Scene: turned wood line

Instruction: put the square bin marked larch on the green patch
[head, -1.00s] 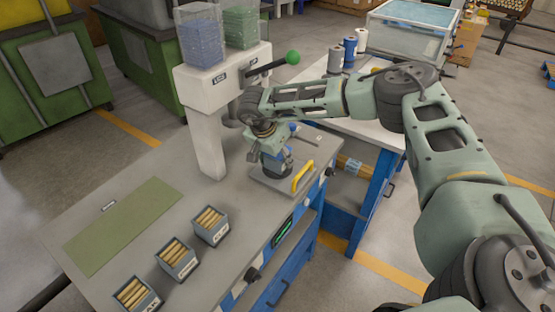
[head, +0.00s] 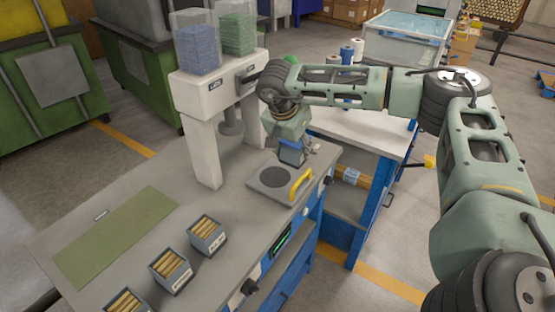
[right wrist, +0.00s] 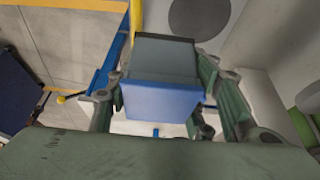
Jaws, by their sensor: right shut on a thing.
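My right gripper (head: 290,148) is shut on a grey and blue block-like thing (head: 291,154). In the right wrist view the thing (right wrist: 160,85) sits between the fingers, with a blue face towards the camera and a grey side behind. No mark on it can be read. In the head view it is held beside and above a square plate (head: 290,196) with a dark disc. The green patch (head: 115,240) lies flat and bare on the bench's left part. Three square bins (head: 207,235) (head: 170,271) (head: 125,302) of wooden sticks stand right of it; their labels are too small to read. My left gripper is not in view.
A white two-legged press (head: 205,140) with clear hoppers stands at the bench's back. A yellow handle (head: 301,184) rises from the plate's edge. A white-topped table (head: 360,136) with spools stands behind my right arm. Bare bench (head: 230,205) lies between plate and bins.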

